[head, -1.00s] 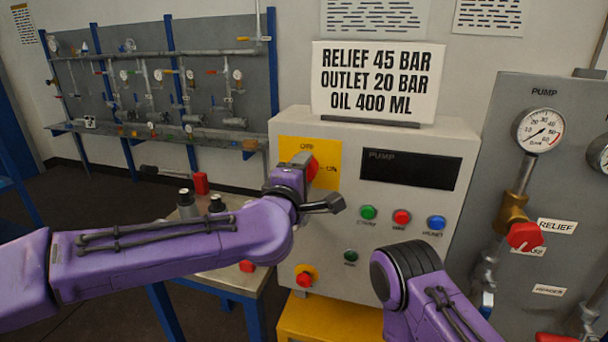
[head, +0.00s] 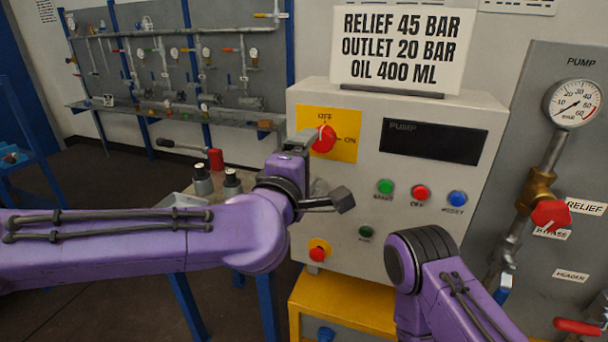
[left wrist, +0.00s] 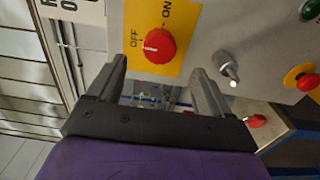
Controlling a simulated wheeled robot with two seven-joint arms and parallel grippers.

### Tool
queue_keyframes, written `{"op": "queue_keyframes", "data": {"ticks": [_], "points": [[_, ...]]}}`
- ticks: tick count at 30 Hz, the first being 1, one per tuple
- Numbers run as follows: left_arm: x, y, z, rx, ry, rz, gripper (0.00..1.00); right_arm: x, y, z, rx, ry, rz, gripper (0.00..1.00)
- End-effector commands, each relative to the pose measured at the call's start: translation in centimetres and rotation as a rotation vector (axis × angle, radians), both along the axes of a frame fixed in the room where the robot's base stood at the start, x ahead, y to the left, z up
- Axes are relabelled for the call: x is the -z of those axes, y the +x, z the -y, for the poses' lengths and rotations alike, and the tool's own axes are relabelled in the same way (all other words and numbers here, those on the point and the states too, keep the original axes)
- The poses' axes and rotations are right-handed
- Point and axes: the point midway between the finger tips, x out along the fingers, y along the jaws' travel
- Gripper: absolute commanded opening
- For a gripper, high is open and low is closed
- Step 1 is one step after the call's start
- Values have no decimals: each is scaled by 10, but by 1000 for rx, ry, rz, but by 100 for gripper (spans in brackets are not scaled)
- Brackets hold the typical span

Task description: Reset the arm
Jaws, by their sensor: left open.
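My left arm comes in from the left in the head view. Its gripper (head: 318,172) is in front of the pump control box (head: 305,110), just below and beside the red OFF/ON knob (head: 325,139) on its yellow plate. In the left wrist view the gripper (left wrist: 166,85) shows two fingers spread apart with nothing between them. The red knob (left wrist: 158,46) lies beyond the fingertips, apart from them, its white mark toward OFF. My right arm shows at the lower right in the head view; its gripper is out of the picture.
A sign (head: 405,48) stands on the box. Green (head: 385,187), red (head: 420,193) and blue (head: 457,198) buttons are on its front. A gauge panel (head: 560,100) with valves is at the right. A small table behind my left arm holds dark-capped bottles (head: 203,180).

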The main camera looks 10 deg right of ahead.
Motion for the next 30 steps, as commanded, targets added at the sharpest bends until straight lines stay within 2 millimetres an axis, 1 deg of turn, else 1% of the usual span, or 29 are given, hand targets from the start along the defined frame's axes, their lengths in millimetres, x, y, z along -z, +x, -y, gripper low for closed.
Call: {"op": "queue_keyframes", "data": {"ticks": [1, 3, 6, 16, 17, 19, 20, 21, 23, 24, 26, 27, 29, 30], "points": [[2, -8, -6, 0, 0, 1, 80, 6, 0, 0, 0, 0, 0, 52], [1, -17, -12, 0, -1, 1, 80, 8, 0, 0, 0, 0, 0, 52], [1, -24, -16, 0, 0, 0, 80, 9, 0, 0, 0, 0, 0, 52], [0, -25, -18, -8, 3, 4, 80, 8, 0, 0, 0, 0, 0, 52], [4, -27, -19, -10, 16, 9, 80, 8, 0, 0, 0, 0, 0, 52], [31, -23, -27, -30, 71, -1, 80, 8, 0, 0, 0, 0, 0, 52], [49, -21, -31, -40, 106, -10, 80, 8, 0, 0, 0, 0, 0, 52], [78, -17, -38, -53, 158, -32, 80, 8, 0, 0, 0, 0, 0, 52], [129, -13, -54, -76, 244, -79, 80, 8, 0, 0, 0, 0, 0, 52], [165, -13, -66, -87, 305, -114, 80, 8, 0, 0, 0, 0, 0, 52], [216, -17, -87, -102, 394, -169, 80, 8, 0, 0, 0, 0, 0, 52], [250, -22, -102, -110, 454, -206, 80, 8, 0, 0, 0, 0, 0, 52], [298, -33, -127, -118, 543, -266, 80, 8, 0, 0, 0, 0, 0, 52], [329, -43, -145, -122, 603, -307, 80, 8, 0, 0, 0, 0, 0, 52]]}}
